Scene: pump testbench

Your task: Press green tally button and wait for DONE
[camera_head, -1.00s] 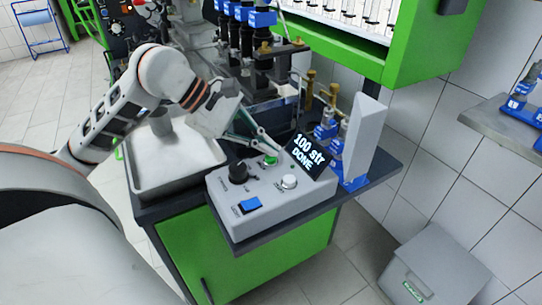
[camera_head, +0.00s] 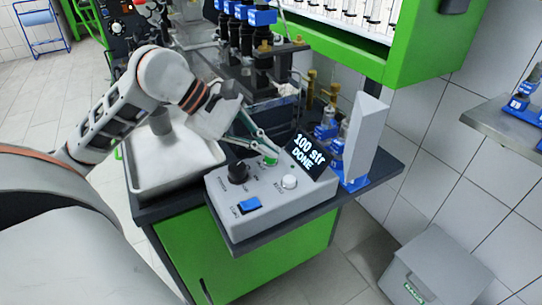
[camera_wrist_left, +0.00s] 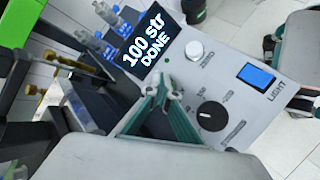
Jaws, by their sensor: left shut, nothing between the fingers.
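The grey control box (camera_head: 300,200) stands on the bench corner, and its dark display (camera_head: 308,156) reads "100 str DONE". The green button (camera_head: 270,161) is on the box's top in front of the display. My left gripper (camera_head: 272,158) is shut and empty, with its fingertips right at the green button; I cannot tell whether they touch it. In the left wrist view the shut fingertips (camera_wrist_left: 172,92) point at the box below the display (camera_wrist_left: 148,42) and hide the button. My right gripper is not in view.
The box also carries a black knob (camera_head: 238,172), a white button (camera_head: 289,182) and a blue switch (camera_head: 249,204). A metal tray (camera_head: 170,180) lies to the left.

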